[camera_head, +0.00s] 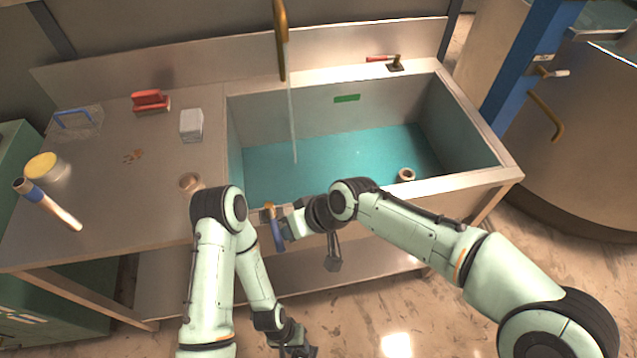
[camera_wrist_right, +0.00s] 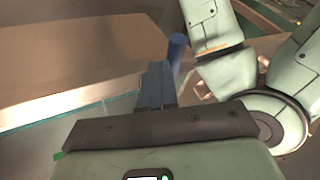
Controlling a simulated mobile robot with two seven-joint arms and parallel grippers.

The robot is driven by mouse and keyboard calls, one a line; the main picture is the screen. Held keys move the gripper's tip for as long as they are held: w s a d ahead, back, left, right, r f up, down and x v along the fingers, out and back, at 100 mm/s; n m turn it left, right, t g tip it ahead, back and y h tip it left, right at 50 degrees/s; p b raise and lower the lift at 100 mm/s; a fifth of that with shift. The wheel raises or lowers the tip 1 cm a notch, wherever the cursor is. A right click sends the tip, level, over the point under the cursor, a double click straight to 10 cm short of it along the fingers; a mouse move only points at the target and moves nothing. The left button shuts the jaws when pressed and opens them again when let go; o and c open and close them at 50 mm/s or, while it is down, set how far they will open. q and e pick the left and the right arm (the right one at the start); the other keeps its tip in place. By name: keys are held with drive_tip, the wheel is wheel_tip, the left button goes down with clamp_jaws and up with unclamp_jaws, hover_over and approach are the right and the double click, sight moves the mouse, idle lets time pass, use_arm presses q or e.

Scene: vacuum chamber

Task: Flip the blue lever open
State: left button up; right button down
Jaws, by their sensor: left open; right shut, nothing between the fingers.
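The blue lever (camera_head: 277,235) hangs down at the front edge of the sink, from a brass-coloured fitting (camera_head: 267,213). My right gripper (camera_head: 286,230) is shut and empty, with its fingertips right beside the lever on its right side; I cannot tell whether they touch. In the right wrist view the lever (camera_wrist_right: 177,50) shows as a blue cylinder just past the closed fingertips (camera_wrist_right: 157,70), slightly to their right. My left gripper (camera_head: 298,348) is open, low in front of the sink near the bottom of the picture, away from the lever.
The sink (camera_head: 480,165) holds teal water, and a thin stream falls from the brass tap (camera_head: 281,40). A red-handled lever (camera_head: 382,59) sits on the back rim. The counter (camera_head: 120,205) at left carries a jar (camera_head: 47,167), a white block (camera_head: 191,124) and a red object (camera_head: 150,101).

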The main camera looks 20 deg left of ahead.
drive_tip(key=shift+s+a, duration=0.35)
drive_tip(key=shift+s, duration=0.3)
drive_tip(key=v, duration=1.3)
drive_tip(key=shift+r, duration=0.25)
drive_tip(key=shift+d, duration=0.1)
